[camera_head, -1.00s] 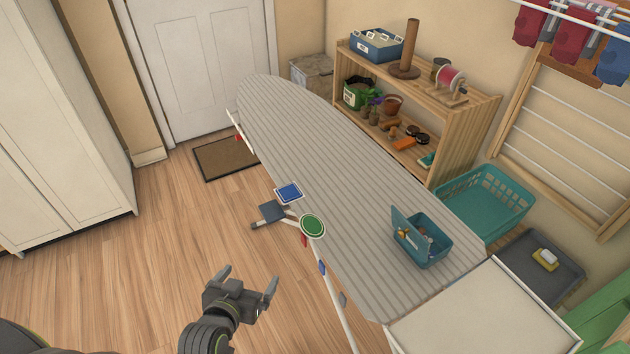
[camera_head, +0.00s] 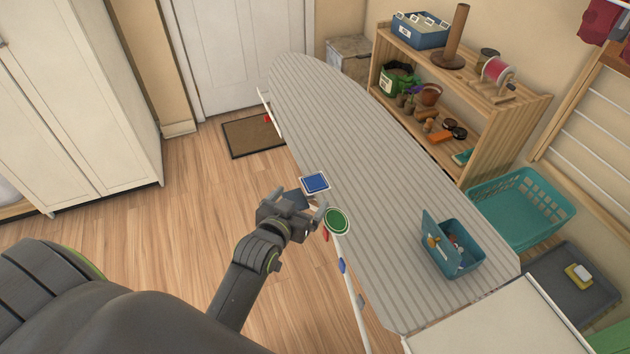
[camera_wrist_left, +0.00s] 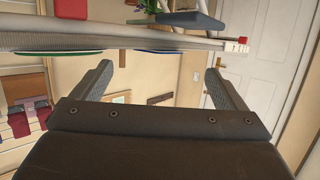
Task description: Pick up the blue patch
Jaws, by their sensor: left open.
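The blue patch (camera_head: 315,183) is a square with a pale border, lying flat at the near left edge of the striped ironing board (camera_head: 360,150). A round green patch (camera_head: 337,222) with a pale rim lies just below it in the head view. My left gripper (camera_head: 303,203) is open and empty beside the board edge, close to both patches and apart from the blue one. In the left wrist view the blue patch (camera_wrist_left: 158,52) shows as a thin edge beyond the open fingers, and the green patch (camera_wrist_left: 45,54) is to its left. My right gripper is not in view.
A teal box (camera_head: 455,262) with small items stands on the board's right part. Small red and blue tags (camera_head: 341,265) sit along the board's near side. A wooden shelf (camera_head: 510,130) and teal basket (camera_head: 520,207) stand beyond. The board's middle is clear.

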